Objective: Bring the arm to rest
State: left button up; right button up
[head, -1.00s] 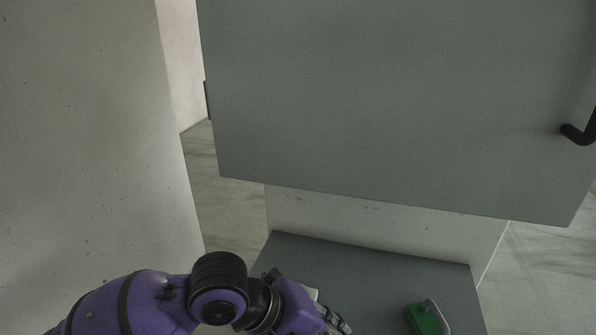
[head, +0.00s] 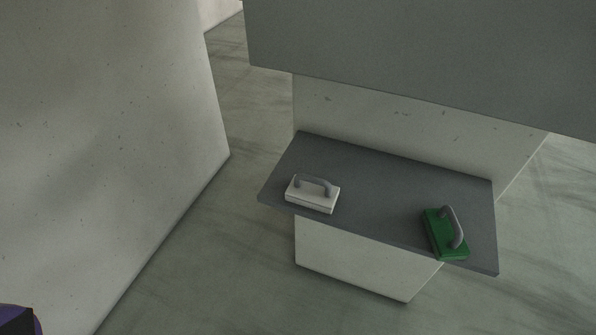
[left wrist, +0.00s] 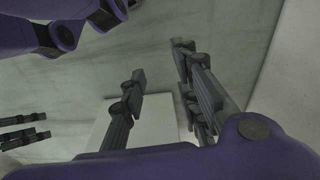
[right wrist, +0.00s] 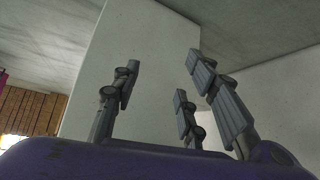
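My left gripper (left wrist: 160,66) shows in the left wrist view with its fingers spread and nothing between them. My right gripper (right wrist: 160,72) shows in the right wrist view, also with its fingers apart and empty. Neither gripper shows in the head view. Only a small purple part of my arm (head: 18,320) shows there, at the bottom left corner. Both grippers are clear of the grey shelf in the head view.
A grey shelf (head: 385,185) bears a white block with a handle (head: 312,197) and a green block with a handle (head: 437,238). A large grey panel (head: 430,50) hangs above. A pale wall (head: 95,130) stands at the left. Bare floor lies between.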

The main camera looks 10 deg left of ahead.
pick_arm(q)
jog(key=s+a+n+g, duration=0.1)
jog(key=s+a, duration=0.1)
jog(key=s, duration=0.2)
jog(key=w+d+f+t+p, duration=0.3)
jog(key=w+f+t, duration=0.4)
jog(key=w, duration=0.4)
jog(key=shift+f+n+t, duration=0.15)
jog(key=shift+n+t, duration=0.15)
jog(key=shift+t, duration=0.1)
pick_arm(e)
jog(key=r, duration=0.1)
jog(key=w+r, duration=0.1)
jog(key=shift+a+r, duration=0.35)
pick_arm(q)
jog(key=shift+d, duration=0.1)
